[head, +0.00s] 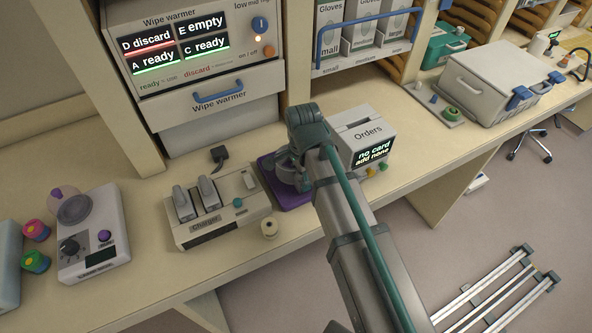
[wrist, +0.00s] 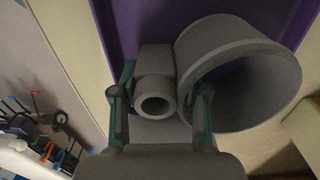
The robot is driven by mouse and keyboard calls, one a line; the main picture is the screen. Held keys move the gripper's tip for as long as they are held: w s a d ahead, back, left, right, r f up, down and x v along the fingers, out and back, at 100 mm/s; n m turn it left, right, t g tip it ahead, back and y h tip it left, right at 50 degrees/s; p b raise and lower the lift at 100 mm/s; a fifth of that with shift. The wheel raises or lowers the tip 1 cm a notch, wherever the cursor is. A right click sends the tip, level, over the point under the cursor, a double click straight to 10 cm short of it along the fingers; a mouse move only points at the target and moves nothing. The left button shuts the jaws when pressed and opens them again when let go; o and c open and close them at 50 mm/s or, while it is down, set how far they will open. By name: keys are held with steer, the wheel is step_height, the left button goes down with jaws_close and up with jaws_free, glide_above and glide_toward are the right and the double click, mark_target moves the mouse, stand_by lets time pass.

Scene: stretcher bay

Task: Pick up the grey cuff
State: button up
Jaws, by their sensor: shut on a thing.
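The grey cuff (wrist: 243,85) is a wide open ring with a smaller block and tube beside it, and it fills the upper middle of the wrist view. My gripper (wrist: 161,98) has its teal-edged fingers on either side of the block and tube part, shut on it. The purple tray (wrist: 150,20) lies behind the cuff. In the head view the cuff (head: 287,176) is partly hidden by my wrist and sits at or just above the purple tray (head: 291,204); I cannot tell whether it touches.
The charger (head: 218,212) stands left of the tray, with a small cream roll (head: 269,228) in front. The Orders box (head: 362,135) stands close on the right. The wipe warmer (head: 196,50) rises behind.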

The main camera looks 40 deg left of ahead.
steer(key=shift+c, duration=1)
steer(key=shift+r, duration=0.1)
